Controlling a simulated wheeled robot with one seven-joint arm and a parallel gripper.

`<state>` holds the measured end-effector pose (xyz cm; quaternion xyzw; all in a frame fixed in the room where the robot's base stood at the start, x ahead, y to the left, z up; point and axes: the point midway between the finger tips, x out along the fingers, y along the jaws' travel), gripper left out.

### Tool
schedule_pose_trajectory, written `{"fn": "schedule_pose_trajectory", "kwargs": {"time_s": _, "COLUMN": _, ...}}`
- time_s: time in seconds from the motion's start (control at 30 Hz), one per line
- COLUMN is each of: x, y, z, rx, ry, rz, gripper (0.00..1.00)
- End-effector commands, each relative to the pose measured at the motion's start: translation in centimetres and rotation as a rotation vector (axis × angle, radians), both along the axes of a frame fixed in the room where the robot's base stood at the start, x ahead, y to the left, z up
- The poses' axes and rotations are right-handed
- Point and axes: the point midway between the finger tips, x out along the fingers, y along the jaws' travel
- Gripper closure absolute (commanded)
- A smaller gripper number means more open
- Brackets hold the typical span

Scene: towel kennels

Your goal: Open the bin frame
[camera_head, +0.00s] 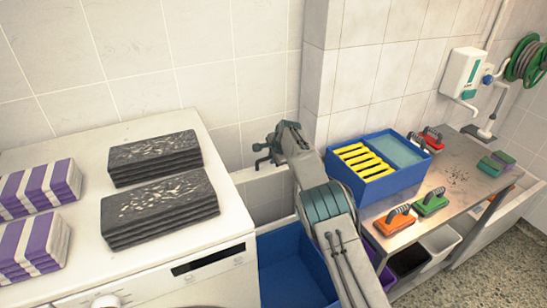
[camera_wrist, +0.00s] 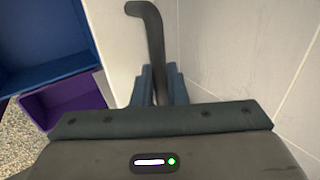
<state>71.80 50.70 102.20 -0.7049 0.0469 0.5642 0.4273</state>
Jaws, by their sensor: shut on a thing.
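The bin frame (camera_head: 270,190) is a pale, upright frame between the white machine and the metal bench, with a blue bin (camera_head: 290,265) low in front of it. A dark, bent handle (camera_wrist: 150,22) stands up in the wrist view beside a pale panel. My gripper (camera_wrist: 158,88) is shut on this handle, which runs down between its two fingers. In the head view my gripper (camera_head: 266,152) is at the top of the frame, close to the tiled wall. My arm hides part of the frame and of the blue bin.
The white machine (camera_head: 150,265) at left carries folded dark towels (camera_head: 160,205) and purple-striped towels (camera_head: 38,185). The metal bench (camera_head: 455,185) at right holds a blue box (camera_head: 372,190) and several brushes. The tiled wall is close behind my gripper.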

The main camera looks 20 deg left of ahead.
Motion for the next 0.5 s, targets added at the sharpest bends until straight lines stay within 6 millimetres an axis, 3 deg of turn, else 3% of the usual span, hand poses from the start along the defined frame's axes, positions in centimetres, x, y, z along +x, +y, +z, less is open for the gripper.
{"fn": "schedule_pose_trajectory", "kwargs": {"time_s": 0.13, "x": 0.13, "y": -0.21, "z": -0.19, "rx": -0.005, "ry": -0.001, "rz": -0.003, "gripper": 1.0}}
{"fn": "schedule_pose_trajectory", "kwargs": {"time_s": 0.17, "x": 0.12, "y": -0.21, "z": -0.19, "rx": -0.005, "ry": -0.001, "rz": -0.003, "gripper": 0.82}}
{"fn": "schedule_pose_trajectory", "kwargs": {"time_s": 0.2, "x": 0.11, "y": -0.19, "z": -0.19, "rx": -0.004, "ry": -0.001, "rz": -0.002, "gripper": 0.71}}
{"fn": "schedule_pose_trajectory", "kwargs": {"time_s": 0.5, "x": -0.15, "y": 0.12, "z": -0.06, "rx": -0.002, "ry": -0.001, "rz": 0.003, "gripper": 0.7}}
